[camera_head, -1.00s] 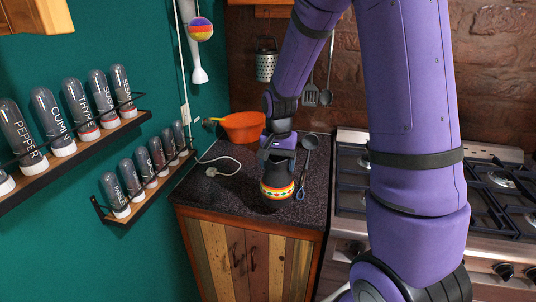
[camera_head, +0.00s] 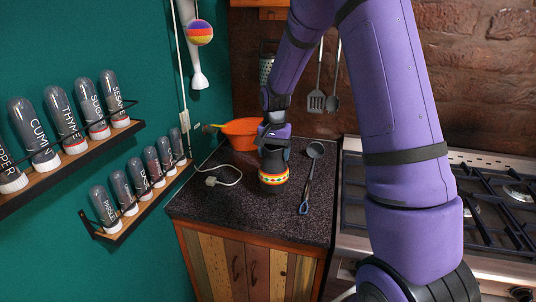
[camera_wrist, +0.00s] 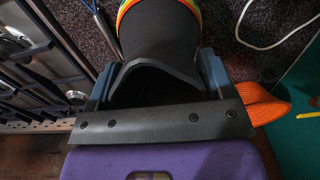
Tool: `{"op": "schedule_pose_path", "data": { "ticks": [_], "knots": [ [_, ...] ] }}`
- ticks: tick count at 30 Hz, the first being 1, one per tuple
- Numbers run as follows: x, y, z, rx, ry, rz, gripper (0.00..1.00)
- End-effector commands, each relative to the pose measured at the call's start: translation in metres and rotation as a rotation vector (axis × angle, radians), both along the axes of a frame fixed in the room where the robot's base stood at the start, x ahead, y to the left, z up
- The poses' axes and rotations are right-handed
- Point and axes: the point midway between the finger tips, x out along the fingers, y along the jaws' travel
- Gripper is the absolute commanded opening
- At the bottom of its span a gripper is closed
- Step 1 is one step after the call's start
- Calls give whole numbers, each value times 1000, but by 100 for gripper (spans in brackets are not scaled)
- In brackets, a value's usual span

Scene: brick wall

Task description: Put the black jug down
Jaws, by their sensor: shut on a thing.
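The black jug (camera_head: 273,180) with a red, yellow and green zigzag band stands upright at the middle of the dark speckled countertop (camera_head: 245,212). I cannot tell whether its base touches the counter or is slightly above it. My gripper (camera_head: 272,148) is around the jug's upper part from above and behind. In the wrist view my gripper (camera_wrist: 158,82) has a finger on each side of the black jug (camera_wrist: 160,42), shut on it. The gripper hides part of the jug's top in the head view.
A ladle (camera_head: 309,175) lies close right of the jug. An orange colander (camera_head: 241,134) stands behind left, with a white cable (camera_head: 228,172) in front of it. The stove (camera_head: 350,200) is right; spice shelves (camera_head: 150,192) hang left. The front counter is clear.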

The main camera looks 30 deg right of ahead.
Motion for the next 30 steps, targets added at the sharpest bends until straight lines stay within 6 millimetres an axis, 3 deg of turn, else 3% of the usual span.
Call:
{"op": "schedule_pose_path", "data": {
  "ticks": [3,10,17,24,30],
  "knots": [
    [27,-7,-3,0,-1,-1,13],
    [61,-14,-6,1,-2,-1,13],
    [67,-16,-12,1,1,-1,13],
    [66,-16,-39,0,0,-1,13],
    [67,-16,-41,0,-1,-1,13]
  ]
}}
